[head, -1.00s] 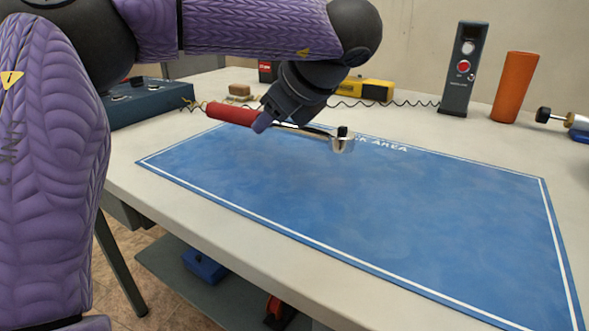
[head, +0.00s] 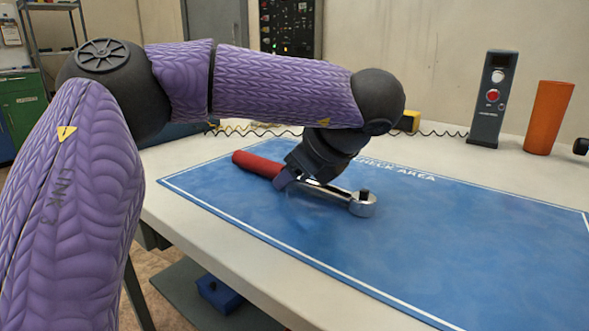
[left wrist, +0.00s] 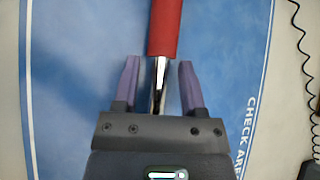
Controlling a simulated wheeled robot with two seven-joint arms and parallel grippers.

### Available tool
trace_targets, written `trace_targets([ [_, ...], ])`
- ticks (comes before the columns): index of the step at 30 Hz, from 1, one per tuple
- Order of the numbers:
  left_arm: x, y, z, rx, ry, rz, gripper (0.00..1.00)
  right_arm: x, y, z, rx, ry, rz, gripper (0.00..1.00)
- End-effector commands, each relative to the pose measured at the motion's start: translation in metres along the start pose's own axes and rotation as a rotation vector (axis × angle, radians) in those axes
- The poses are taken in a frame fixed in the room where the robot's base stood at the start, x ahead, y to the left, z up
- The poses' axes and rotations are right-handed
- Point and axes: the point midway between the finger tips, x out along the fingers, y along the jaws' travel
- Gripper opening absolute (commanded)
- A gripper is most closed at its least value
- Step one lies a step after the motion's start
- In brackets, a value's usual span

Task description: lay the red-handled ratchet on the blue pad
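The ratchet (head: 258,165) has a red handle and a silver shaft and head. In the head view it lies along the blue pad (head: 450,250), near the pad's far left part, with the handle to the left. My left gripper (head: 284,182) is over the shaft just beyond the handle. In the left wrist view the gripper (left wrist: 158,63) is open. Its two purple fingers stand on either side of the shaft, with a gap on each side. My right gripper is in neither view.
A grey box with a red button (head: 489,98) and an orange cylinder (head: 549,117) stand behind the pad. A yellow object (head: 408,121) and a coiled black cable (head: 445,134) lie along the back. The pad's middle and right are clear.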

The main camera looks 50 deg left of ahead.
Motion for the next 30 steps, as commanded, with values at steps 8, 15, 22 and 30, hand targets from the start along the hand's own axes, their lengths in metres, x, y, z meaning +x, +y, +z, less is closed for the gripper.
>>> trace_targets([
  [8,-0.028,-0.001,0.004,0.000,-0.002,-0.005,0.53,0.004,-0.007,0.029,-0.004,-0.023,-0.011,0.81],
  [15,-0.092,-0.001,0.005,-0.002,0.000,-0.006,0.53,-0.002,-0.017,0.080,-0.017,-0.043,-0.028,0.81],
  [22,-0.119,-0.001,0.001,0.000,0.001,0.000,0.53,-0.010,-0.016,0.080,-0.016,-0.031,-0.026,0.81],
  [30,-0.120,0.000,0.000,0.000,0.000,0.001,0.53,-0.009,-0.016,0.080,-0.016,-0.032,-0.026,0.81],
])
